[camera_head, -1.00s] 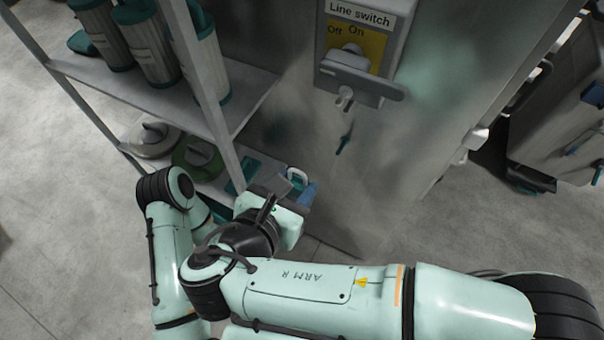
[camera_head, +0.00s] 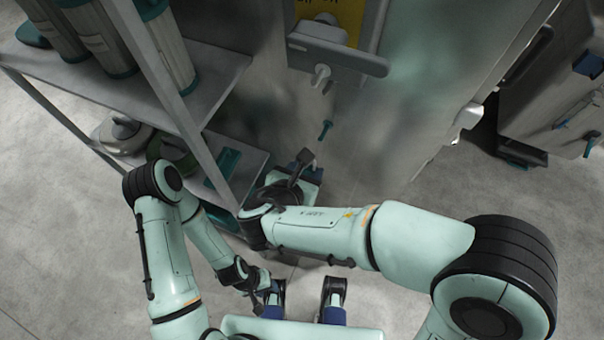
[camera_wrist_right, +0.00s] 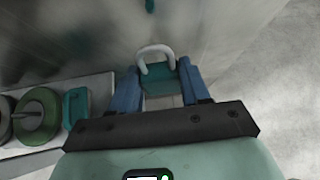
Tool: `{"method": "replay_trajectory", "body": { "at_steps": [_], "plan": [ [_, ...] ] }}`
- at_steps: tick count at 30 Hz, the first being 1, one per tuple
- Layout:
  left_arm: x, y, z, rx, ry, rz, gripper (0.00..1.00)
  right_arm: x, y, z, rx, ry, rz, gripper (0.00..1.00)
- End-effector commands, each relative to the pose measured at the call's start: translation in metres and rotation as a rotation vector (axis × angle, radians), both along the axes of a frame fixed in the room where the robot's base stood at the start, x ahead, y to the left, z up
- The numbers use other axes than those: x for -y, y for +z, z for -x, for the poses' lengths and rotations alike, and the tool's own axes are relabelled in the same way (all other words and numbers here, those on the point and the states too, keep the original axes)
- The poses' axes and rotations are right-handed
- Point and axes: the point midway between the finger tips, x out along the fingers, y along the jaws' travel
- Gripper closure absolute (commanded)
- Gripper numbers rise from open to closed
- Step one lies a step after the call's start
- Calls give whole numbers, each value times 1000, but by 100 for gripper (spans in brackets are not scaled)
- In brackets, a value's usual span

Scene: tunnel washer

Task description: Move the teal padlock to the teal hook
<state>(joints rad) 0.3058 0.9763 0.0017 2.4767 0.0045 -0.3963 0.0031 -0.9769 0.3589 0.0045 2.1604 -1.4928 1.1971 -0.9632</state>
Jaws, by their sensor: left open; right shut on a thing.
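The teal padlock with its pale shackle (camera_wrist_right: 158,72) is between the blue fingers of my right gripper (camera_wrist_right: 160,84), which is shut on it. The shackle points up and away from the hand. In the head view my right gripper (camera_head: 314,168) is low beside the grey machine wall, and the padlock is mostly hidden. The teal hook (camera_head: 325,131) is on that wall, just above and slightly right of the hand. It also shows at the top edge of the wrist view (camera_wrist_right: 150,5), apart from the shackle. My left gripper (camera_head: 266,284) is low, away from the padlock; its fingers are hard to see.
A metal shelf rack (camera_head: 205,100) with cylinders stands left of the hand. Its lower shelf holds a green disc (camera_head: 172,155) and a teal item (camera_head: 224,166). A switch box with a grey handle (camera_head: 338,52) is above the hook. The wall right of the hook is clear.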

Motion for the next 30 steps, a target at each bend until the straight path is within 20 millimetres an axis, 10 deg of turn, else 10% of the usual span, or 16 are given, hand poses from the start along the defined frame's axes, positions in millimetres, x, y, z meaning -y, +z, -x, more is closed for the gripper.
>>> {"method": "replay_trajectory", "body": {
  "at_steps": [30],
  "plan": [
    [0,1,1,-3,-1,0,57,19,0,-59,1,-1,0,86]
  ]
}}
